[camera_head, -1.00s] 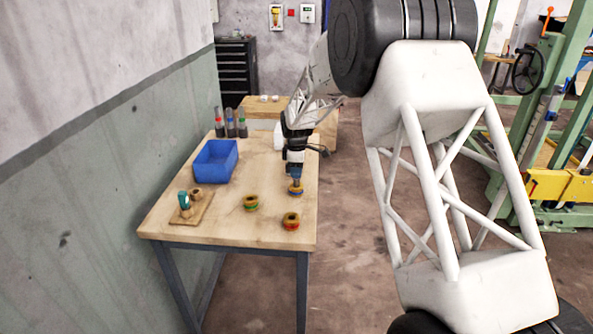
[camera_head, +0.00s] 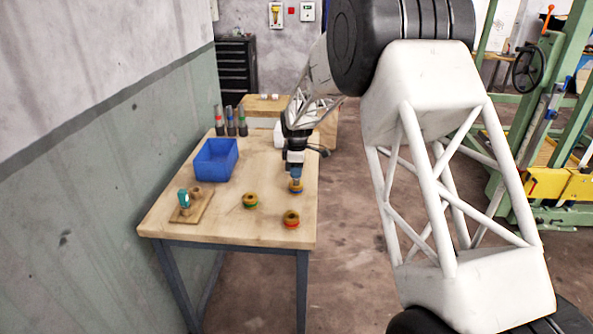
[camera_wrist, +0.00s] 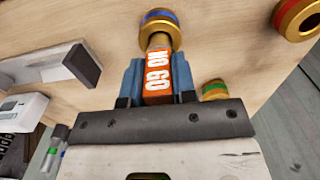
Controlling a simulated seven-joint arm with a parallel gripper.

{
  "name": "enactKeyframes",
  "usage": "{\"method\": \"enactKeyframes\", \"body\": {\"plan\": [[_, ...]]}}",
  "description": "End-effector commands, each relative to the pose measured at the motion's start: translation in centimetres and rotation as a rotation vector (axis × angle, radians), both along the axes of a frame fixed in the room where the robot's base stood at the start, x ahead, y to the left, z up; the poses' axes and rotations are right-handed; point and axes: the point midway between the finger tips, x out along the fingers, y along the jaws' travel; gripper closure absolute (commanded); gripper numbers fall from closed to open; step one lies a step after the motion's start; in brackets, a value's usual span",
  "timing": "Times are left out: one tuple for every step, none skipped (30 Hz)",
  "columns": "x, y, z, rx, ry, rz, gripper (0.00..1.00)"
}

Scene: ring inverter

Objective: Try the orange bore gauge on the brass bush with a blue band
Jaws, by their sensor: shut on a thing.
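My gripper (camera_head: 296,176) points down at the right side of the table. In the wrist view its blue fingers (camera_wrist: 158,72) are shut on the orange bore gauge (camera_wrist: 157,80), marked NO GO. The brass bush with a blue band (camera_head: 296,187) stands on the table directly under the gripper. It also shows in the wrist view (camera_wrist: 160,18), at the far end of the gauge. The gauge's tip meets the bush's near face, but I cannot tell whether it is inside the bore.
A green-banded bush (camera_head: 250,201) and a red-banded bush (camera_head: 291,218) stand nearer the front edge. A wooden board (camera_head: 205,208) with a teal-topped item (camera_head: 184,197) is at left front. A blue bin (camera_head: 216,160) and several banded dark cylinders (camera_head: 231,122) stand behind.

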Motion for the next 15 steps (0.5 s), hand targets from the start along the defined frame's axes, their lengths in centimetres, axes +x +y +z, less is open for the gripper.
{"method": "enactKeyframes", "body": {"plan": [[0.01, 0.0, -0.02, 0.0, 0.0, 0.0, 1.0], [0.01, 0.0, -0.04, 0.0, 0.0, 0.0, 1.0], [0.01, 0.0, -0.06, 0.0, 0.0, 0.0, 1.0], [0.01, 0.0, -0.09, 0.0, 0.0, 0.0, 1.0], [0.01, 0.0, -0.11, 0.0, 0.0, 0.0, 1.0], [0.01, 0.0, -0.14, 0.0, 0.0, 0.0, 1.0], [0.01, 0.0, -0.16, 0.0, 0.0, 0.0, 1.0], [0.01, 0.0, -0.18, 0.0, 0.0, 0.0, 1.0], [0.01, 0.0, -0.21, 0.0, 0.0, 0.0, 1.0], [0.01, 0.0, -0.23, 0.0, 0.0, 0.0, 1.0], [0.01, 0.0, -0.25, 0.0, 0.0, 0.0, 1.0], [0.01, 0.0, -0.28, 0.0, 0.0, 0.0, 1.0], [0.01, 0.0, -0.3, 0.0, 0.0, 0.0, 1.0], [0.01, 0.0, -0.32, 0.0, 0.0, 0.0, 1.0], [0.01, 0.0, -0.35, 0.0, 0.0, 0.0, 1.0]]}}
